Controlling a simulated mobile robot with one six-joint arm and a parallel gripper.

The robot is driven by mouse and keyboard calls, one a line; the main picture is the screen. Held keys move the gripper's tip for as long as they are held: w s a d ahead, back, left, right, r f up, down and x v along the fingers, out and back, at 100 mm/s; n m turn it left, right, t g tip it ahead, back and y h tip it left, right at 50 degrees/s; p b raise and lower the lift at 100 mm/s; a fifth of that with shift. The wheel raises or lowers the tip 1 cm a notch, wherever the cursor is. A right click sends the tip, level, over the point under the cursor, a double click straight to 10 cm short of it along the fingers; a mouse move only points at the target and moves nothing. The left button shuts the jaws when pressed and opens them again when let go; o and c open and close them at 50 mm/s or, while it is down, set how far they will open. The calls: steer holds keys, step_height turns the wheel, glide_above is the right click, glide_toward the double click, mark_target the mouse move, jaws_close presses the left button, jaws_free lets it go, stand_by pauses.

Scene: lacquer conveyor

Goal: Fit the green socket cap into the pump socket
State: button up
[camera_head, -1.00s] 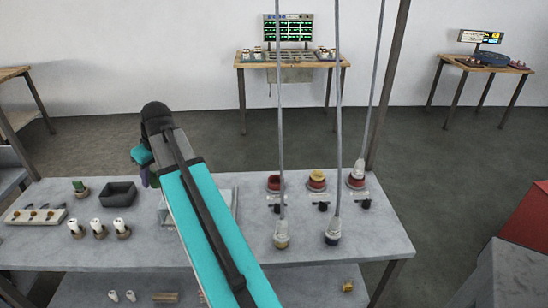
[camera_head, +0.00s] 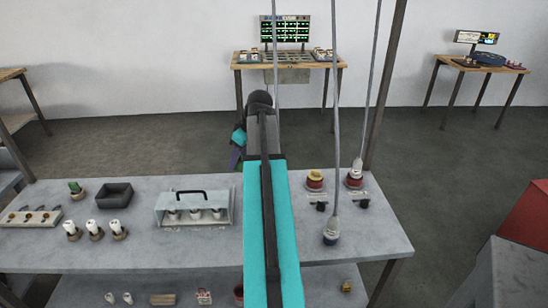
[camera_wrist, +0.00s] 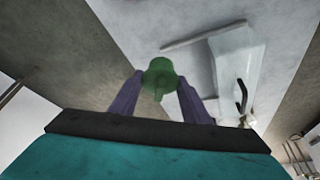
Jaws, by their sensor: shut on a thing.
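The green socket cap (camera_wrist: 160,72) shows in the wrist view between the two purple fingers of my gripper (camera_wrist: 158,88), which is shut on it. In the head view my gripper (camera_head: 236,158) hangs at the far end of the arm, over the bench's back edge. The cap cannot be made out there. On the right of the bench stand a red-and-yellow round fitting (camera_head: 315,180) and a red fitting (camera_head: 354,181) with a hose end above it. I cannot tell which is the pump socket; my arm hides the bench left of them.
A clear case (camera_head: 166,212) with a black handle stands left of my arm. A dark tray (camera_head: 114,195), several white-topped pieces (camera_head: 95,229) and a small green plant-like piece (camera_head: 76,189) lie farther left. A hanging hose end (camera_head: 331,231) stands at the right front.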

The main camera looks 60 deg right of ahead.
steer(key=s+d, duration=0.8)
steer(key=s, duration=0.1)
steer(key=shift+s+f, duration=0.3)
steer(key=shift+f, duration=0.15)
steer(key=shift+f+b, duration=1.1)
steer(key=shift+f, duration=1.4)
steer(key=shift+f, duration=1.05)
stand_by(0.9)
steer(key=o, duration=1.1)
